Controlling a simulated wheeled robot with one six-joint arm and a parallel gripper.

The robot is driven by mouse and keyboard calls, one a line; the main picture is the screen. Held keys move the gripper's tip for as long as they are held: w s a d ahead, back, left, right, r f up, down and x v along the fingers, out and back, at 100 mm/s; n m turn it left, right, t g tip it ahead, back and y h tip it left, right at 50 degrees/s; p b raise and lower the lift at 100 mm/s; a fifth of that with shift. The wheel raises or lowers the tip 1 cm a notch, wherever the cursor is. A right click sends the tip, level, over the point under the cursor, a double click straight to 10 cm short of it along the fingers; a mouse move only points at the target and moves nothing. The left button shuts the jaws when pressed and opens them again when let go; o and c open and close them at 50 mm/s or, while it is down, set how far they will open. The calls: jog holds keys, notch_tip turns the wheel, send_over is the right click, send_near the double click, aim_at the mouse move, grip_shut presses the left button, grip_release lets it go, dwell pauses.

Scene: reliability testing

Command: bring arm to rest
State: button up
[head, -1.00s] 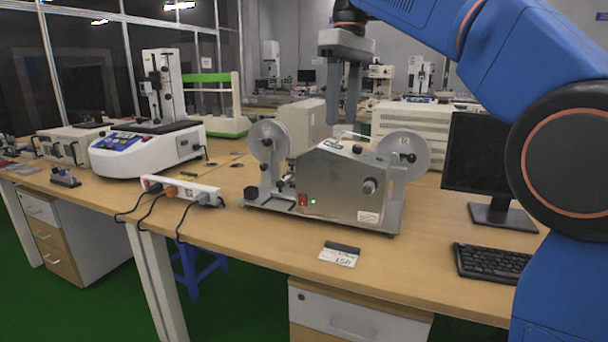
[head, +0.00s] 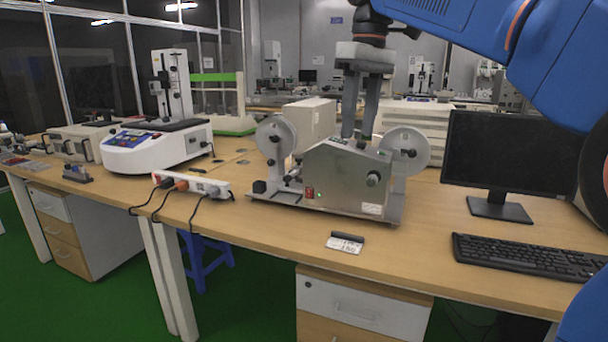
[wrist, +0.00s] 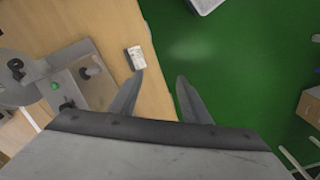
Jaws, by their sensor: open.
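My gripper (head: 357,137) hangs fingers down from my blue arm at the top of the head view, in front of or above the metal reel machine (head: 345,175); the exact gap cannot be told. In the wrist view my gripper's two fingers (wrist: 155,98) are spread apart with nothing between them. They point toward the table's edge and the green floor. The reel machine also shows at the left of the wrist view (wrist: 95,85), beside the fingers.
A monitor (head: 512,152) and keyboard (head: 525,257) stand on the table (head: 290,232) at the right. A small card (head: 345,244) lies near the front edge. A power strip (head: 190,184) and a white tester (head: 155,147) are at the left. Green floor (wrist: 215,60) is open.

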jog(key=s+d+f+m+t, duration=0.1)
jog(key=s+d+f, duration=0.5)
jog(key=f, duration=0.6)
jog(key=s+d+f+m+t, duration=0.2)
jog(key=s+d+f+m, duration=0.2)
jog(key=s+f, duration=0.6)
jog(key=s+d+f+m+t, duration=0.1)
jog(key=s+d+f+m, duration=0.2)
jog(key=s+d+f, duration=0.4)
notch_tip(320, 180, down, 7)
jog(key=shift+s+d+f+t+h, duration=0.2)
jog(key=shift+s+d+t+h, duration=0.2)
jog(key=shift+s, duration=0.5)
jog(key=shift+c, duration=0.5)
